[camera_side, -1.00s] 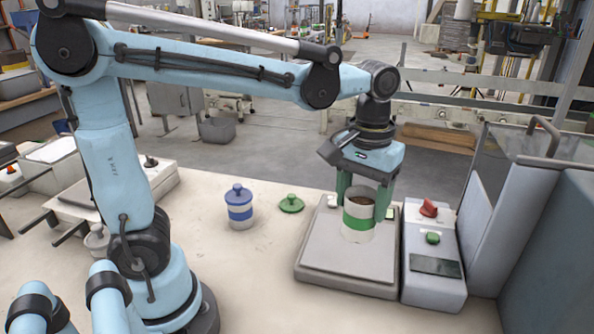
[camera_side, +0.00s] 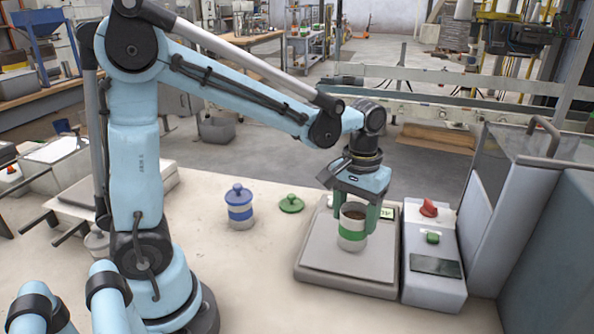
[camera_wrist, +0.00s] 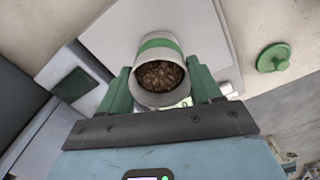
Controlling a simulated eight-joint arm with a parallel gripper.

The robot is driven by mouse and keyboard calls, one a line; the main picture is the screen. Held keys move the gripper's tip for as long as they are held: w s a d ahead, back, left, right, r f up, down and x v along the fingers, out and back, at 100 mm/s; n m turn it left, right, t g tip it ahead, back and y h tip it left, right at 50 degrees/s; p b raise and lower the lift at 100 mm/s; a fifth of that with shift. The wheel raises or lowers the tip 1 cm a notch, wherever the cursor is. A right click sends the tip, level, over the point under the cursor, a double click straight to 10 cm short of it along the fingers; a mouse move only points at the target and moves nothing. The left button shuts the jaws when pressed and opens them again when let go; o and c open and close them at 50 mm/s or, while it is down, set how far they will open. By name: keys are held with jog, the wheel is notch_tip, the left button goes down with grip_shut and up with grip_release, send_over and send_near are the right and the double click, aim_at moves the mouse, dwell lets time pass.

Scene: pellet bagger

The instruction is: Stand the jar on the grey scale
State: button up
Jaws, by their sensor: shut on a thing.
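The jar (camera_side: 352,240) is white with a green band and has no lid on it. In the wrist view the jar (camera_wrist: 160,44) shows brown pellets inside. My gripper (camera_side: 356,220) is shut on the jar, with one green finger on each side of it. The jar looks upright over the middle of the grey scale (camera_side: 322,245). Its base is at or just above the scale's plate; I cannot tell whether it touches. The plate also shows behind the jar in the wrist view (camera_wrist: 208,45).
A blue-banded jar with a blue lid (camera_side: 240,208) and a loose green lid (camera_side: 291,204) stand left of the scale. A control box (camera_side: 433,255) with red and green knobs is close on the right, before a tall grey machine (camera_side: 520,200).

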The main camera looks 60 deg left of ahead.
jog(key=shift+f, duration=0.1)
jog(key=o, duration=1.4)
notch_tip(320, 180, up, 12)
jog(key=s+f+m+t, duration=0.1)
jog(key=s+f+t, duration=0.1)
jog(key=s+f+m+t, duration=0.2)
jog(key=s+f, duration=0.1)
jog(key=s+a+f+m+t, duration=0.1)
jog(key=s+f+t, duration=0.1)
jog(key=f+t, duration=0.1)
jog(key=shift+s+a, duration=0.1)
jog(key=shift+s, duration=0.1)
jog(key=shift+r, duration=0.1)
